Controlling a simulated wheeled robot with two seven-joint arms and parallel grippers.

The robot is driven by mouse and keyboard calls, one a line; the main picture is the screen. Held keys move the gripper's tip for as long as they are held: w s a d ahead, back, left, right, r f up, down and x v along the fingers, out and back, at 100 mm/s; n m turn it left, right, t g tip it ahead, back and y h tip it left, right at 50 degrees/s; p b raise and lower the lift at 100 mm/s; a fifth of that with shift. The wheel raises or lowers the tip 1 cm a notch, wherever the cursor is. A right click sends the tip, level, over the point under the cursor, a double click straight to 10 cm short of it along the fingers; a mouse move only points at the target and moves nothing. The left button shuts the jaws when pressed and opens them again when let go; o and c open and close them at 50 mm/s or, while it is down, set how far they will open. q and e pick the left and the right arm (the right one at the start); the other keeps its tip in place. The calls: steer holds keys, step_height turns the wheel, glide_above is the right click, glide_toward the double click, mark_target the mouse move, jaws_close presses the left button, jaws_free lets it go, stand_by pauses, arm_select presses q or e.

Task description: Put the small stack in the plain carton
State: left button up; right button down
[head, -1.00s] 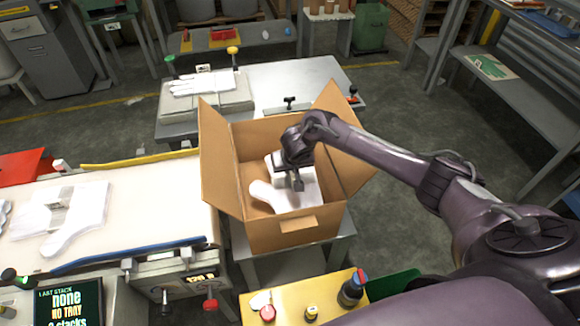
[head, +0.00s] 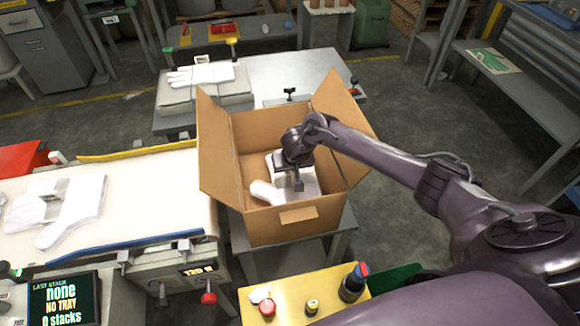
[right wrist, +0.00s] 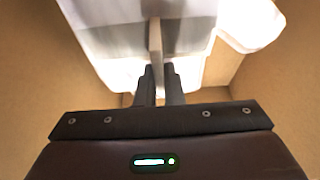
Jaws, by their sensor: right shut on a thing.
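The plain carton (head: 283,227) stands open with its flaps spread, in the middle of the head view. My right gripper (head: 298,186) reaches down inside it, shut on a small stack of white film gloves (head: 268,190). In the right wrist view the closed fingers (right wrist: 160,82) meet at a band across the white stack (right wrist: 195,50). The stack is inside the carton walls, close to the bottom; I cannot tell whether it touches the floor. The arm hides part of it. My left gripper is not in view.
A conveyor (head: 150,205) at left carries more white gloves (head: 75,210). Another white glove stack (head: 200,74) lies on a grey block behind. A screen (head: 63,300) reads "none, NO TRAY, 0 stacks".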

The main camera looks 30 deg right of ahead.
steer(key=shift+f+b, duration=1)
steer(key=shift+f, duration=0.8)
steer(key=c, duration=1.5)
jaws_free()
steer(key=p+v, duration=0.2)
steer(key=v, duration=0.6)
